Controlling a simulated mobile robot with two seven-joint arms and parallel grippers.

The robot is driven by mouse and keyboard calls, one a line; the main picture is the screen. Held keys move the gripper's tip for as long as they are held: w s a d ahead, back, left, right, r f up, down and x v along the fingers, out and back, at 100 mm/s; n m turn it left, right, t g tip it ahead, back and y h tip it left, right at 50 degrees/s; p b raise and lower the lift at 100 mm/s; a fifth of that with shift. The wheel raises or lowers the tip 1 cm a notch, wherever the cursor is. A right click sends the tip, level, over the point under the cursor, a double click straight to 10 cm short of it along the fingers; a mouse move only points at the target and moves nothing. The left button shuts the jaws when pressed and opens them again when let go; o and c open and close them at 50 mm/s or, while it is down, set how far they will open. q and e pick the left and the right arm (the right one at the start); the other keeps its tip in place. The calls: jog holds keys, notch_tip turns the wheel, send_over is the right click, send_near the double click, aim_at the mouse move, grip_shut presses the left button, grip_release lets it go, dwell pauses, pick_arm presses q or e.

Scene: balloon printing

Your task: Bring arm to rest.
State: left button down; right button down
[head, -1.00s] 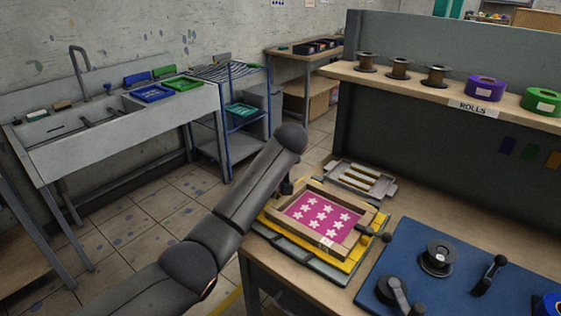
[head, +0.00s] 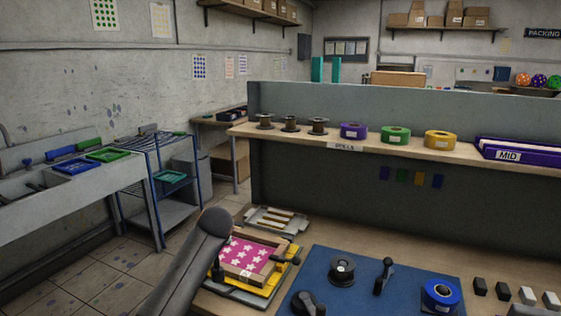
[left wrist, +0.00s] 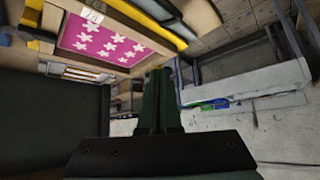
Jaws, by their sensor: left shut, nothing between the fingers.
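My left arm (head: 189,262) comes in at the bottom of the head view. Its rounded top joint is just left of the wooden-framed printing screen, and its gripper cannot be made out there. In the left wrist view my left gripper (left wrist: 164,73) is shut, with its dark fingers together and nothing between them. The screen (head: 248,254) has a pink field with white stars and lies over a yellow board on the bench. It also shows at the top left of the left wrist view (left wrist: 102,40). My right gripper is in neither view.
A blue mat (head: 330,287) with a spool holder and black handles lies right of the screen. A grey tray (head: 275,219) is behind it. A shelf of rolls (head: 345,146) crosses the back. A sink (head: 60,205) and a blue rack (head: 160,185) stand left beyond open floor.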

pick_arm(q)
jog(key=s+f+m+g+h, duration=0.2)
jog(key=s+f+m+h, duration=0.1)
jog(key=s+f, duration=1.5)
jog(key=s+a+m+g, duration=0.1)
jog(key=s+a+m, duration=0.1)
jog(key=s, duration=1.1)
jog(key=s+a+m+g, duration=0.1)
jog(key=s+a+m, duration=0.1)
jog(key=s, duration=1.1)
jog(key=w+d+f+t+h, duration=0.1)
jog(key=w+d+f+t, duration=0.1)
jog(key=f, duration=0.3)
jog(key=w+d+f+t+h, duration=0.2)
jog(key=d+f+t, duration=0.1)
jog(key=f, duration=0.3)
jog(key=shift+t, duration=0.3)
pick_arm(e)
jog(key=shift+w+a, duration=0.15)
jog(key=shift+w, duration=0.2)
